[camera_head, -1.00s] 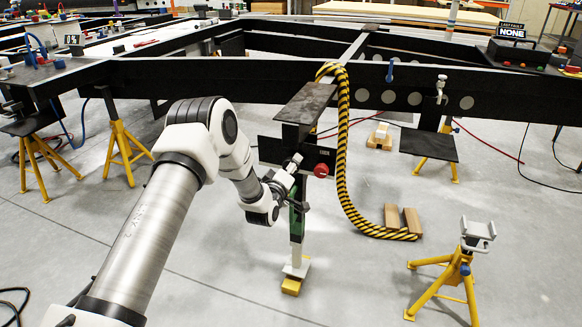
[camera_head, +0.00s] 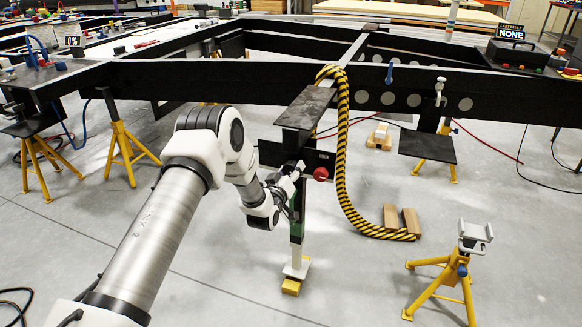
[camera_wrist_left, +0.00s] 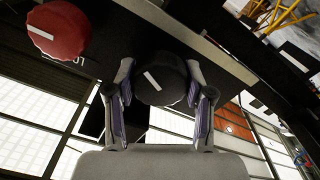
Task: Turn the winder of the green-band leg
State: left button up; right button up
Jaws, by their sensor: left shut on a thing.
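The green-band leg (camera_head: 296,250) stands upright under the chassis, its dark green band partly behind my left wrist. My left gripper (camera_head: 298,172) is at the upper part of this leg. In the left wrist view its two fingers (camera_wrist_left: 160,95) are closed on either side of a round black knob (camera_wrist_left: 158,72) with a white mark. This looks like the winder; in the head view the gripper hides it. A red knob (camera_head: 320,174) sits just right of the gripper. It also shows with a white mark in the left wrist view (camera_wrist_left: 58,30). My right gripper is not in view.
A yellow-and-black striped hose (camera_head: 342,150) hangs close to the right of the leg. A dark plate (camera_head: 305,107) lies above the gripper. The leg's foot rests on a yellow block (camera_head: 291,286). A yellow stand (camera_head: 445,285) is at the right; bare floor lies between.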

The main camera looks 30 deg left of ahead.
pick_arm(q)
jog(key=m+p, duration=0.2)
jog(key=m, duration=0.2)
jog(key=shift+r+m, duration=0.15)
jog(key=shift+m, duration=0.15)
jog(key=shift+m+p, duration=0.9)
jog(key=shift+m, duration=0.9)
jog(key=o, duration=1.2)
jog(key=shift+c, duration=0.2)
jog(key=v, duration=1.2)
